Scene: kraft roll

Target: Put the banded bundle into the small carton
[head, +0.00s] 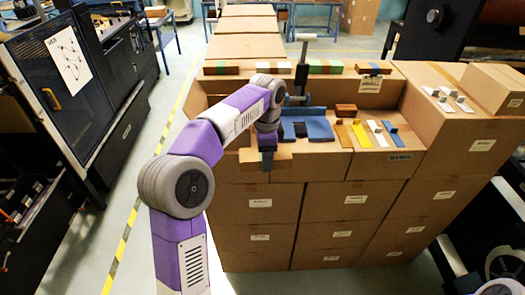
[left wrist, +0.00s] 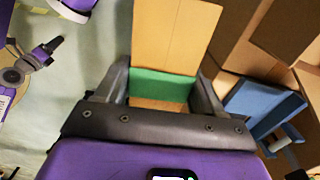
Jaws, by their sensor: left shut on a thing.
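My left gripper (head: 267,158) is shut on a kraft-coloured bundle (head: 248,157) with a green band. In the head view it holds the bundle at the front left edge of the carton stack, and the gripper partly covers it. In the left wrist view the bundle (left wrist: 172,35) lies between the two fingers (left wrist: 160,90), with the green band (left wrist: 162,84) close to the palm. I cannot tell whether the bundle touches the cartons below. A smaller carton (head: 493,88) stands at the right on the stack; I cannot tell whether this is the task's small carton. My right gripper is out of view.
Several banded kraft pieces (head: 220,68) lie along the back ledge. A blue fixture (head: 320,130) with a grey upright post (head: 302,65) stands right of the gripper. Yellow, white and blue strips (head: 361,135) lie further right. Clear floor (head: 150,130) runs along the left.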

